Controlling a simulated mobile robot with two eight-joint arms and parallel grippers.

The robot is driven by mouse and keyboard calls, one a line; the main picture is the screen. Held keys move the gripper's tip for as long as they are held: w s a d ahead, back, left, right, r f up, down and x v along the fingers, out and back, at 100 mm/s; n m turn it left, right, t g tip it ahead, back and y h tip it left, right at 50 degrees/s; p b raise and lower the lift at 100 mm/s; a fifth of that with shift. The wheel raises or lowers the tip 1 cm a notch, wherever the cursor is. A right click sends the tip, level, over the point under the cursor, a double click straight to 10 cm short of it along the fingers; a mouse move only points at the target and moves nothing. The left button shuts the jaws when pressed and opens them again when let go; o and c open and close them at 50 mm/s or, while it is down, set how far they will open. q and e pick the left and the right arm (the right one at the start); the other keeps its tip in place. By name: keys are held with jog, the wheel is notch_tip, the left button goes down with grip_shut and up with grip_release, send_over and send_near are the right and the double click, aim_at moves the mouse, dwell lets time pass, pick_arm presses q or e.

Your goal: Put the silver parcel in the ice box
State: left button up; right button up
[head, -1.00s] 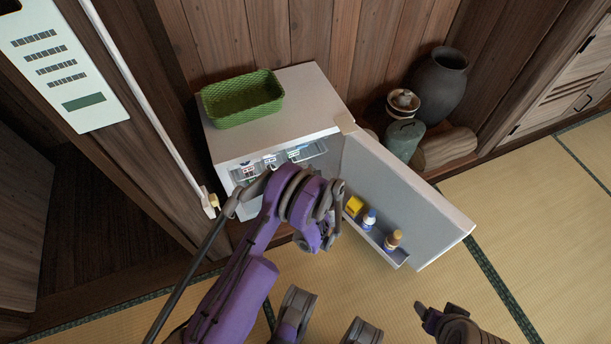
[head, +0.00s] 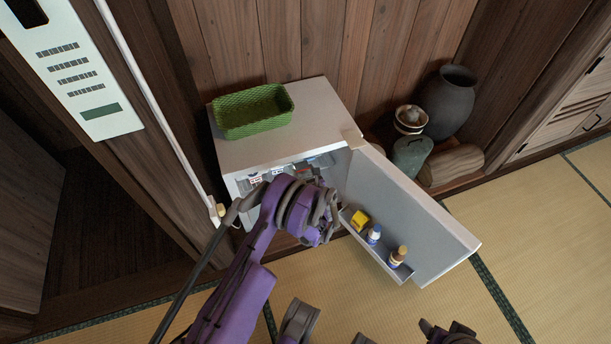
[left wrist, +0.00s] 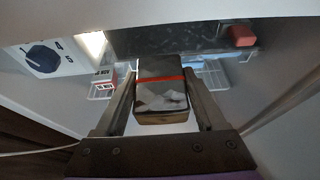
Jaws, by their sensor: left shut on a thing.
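The silver parcel (left wrist: 161,98), greyish with a red band and a brown lower edge, is between the fingers of my left gripper (left wrist: 162,88) in the left wrist view. In the head view my left gripper (head: 322,218) is at the open front of a small white fridge (head: 240,151); its fingers and the parcel are hidden there. In the left wrist view a dark frosty-looking surface (left wrist: 165,40) lies beyond the parcel, inside the fridge; I cannot tell for sure that it is the ice box. My right gripper (head: 447,332) is partly cut off at the bottom edge.
The fridge door (head: 405,215) stands open to the right, with a yellow item (head: 360,219) and bottles (head: 397,256) on its shelf. A green basket (head: 253,124) is on top.

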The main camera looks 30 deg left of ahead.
pick_arm(q)
jog(key=shift+w+a+f+b, duration=0.2)
jog(key=shift+w+a+b, duration=0.3)
jog(key=shift+w+a, duration=1.25)
jog(key=shift+w+a+f+b, duration=0.2)
jog(key=shift+w+a+b, duration=0.25)
jog(key=shift+w+a, duration=1.25)
jog(key=shift+s+a, duration=0.25)
jog(key=shift+s, duration=0.05)
jog(key=o, duration=1.5)
jog(key=p+v, duration=0.2)
jog(key=v, duration=0.8)
jog(key=shift+s+d+r, duration=0.2)
jog(key=shift+d+r, duration=0.05)
jog(key=shift+d, duration=0.05)
